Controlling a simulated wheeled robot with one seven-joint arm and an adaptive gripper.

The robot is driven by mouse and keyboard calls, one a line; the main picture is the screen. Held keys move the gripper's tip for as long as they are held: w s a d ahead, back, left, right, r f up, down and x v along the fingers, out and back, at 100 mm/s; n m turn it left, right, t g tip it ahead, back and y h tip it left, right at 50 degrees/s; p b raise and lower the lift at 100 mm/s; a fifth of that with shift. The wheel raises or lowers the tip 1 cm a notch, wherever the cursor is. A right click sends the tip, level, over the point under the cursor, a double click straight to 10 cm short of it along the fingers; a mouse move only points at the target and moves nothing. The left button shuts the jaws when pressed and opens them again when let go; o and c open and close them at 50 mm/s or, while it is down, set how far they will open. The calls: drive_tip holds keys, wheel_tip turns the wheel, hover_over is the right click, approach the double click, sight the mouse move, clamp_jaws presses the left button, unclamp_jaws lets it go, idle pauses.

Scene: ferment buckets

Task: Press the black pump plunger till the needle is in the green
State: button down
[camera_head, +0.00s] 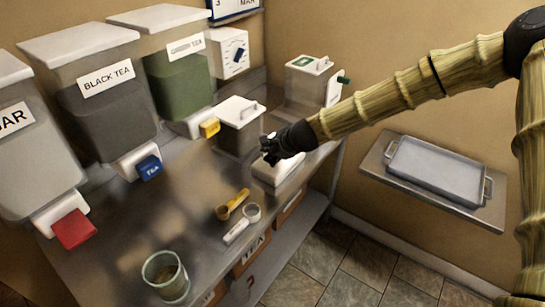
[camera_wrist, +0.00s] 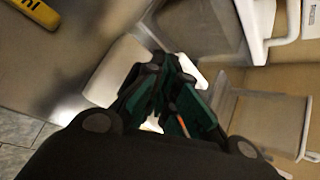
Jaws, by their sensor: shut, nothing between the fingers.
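My gripper (camera_head: 270,152) is shut and empty, above the far part of the steel counter (camera_head: 190,215). In the wrist view its dark green fingertips (camera_wrist: 175,85) are together. Below it is a low white block (camera_head: 278,172), partly hidden by the gripper; a white surface also shows beyond the fingers in the wrist view (camera_wrist: 120,68). I cannot make out a black pump plunger or a gauge needle for certain. A clear container with a white lid (camera_head: 310,64) stands at the far end, with a dark green handle (camera_head: 343,79) and a small white panel (camera_head: 334,92) on its right side.
A lidded grey bin (camera_head: 238,125) stands just left of my gripper. Large tea dispensers (camera_head: 100,95) line the back left. A tray (camera_head: 435,168) is on a right wall shelf.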

sight(270, 157)
drive_tip(key=shift+f+b, duration=1.1)
drive_tip(key=shift+f, duration=0.4)
idle(1.7)
drive_tip(key=shift+r, duration=0.25)
drive_tip(key=shift+r+p, duration=1.4)
drive_tip(key=shift+r, duration=0.4)
drive_tip(key=shift+r, duration=0.15)
drive_tip(key=shift+r+p, duration=1.75)
drive_tip(key=shift+r, duration=0.65)
drive_tip(key=shift+d, duration=0.15)
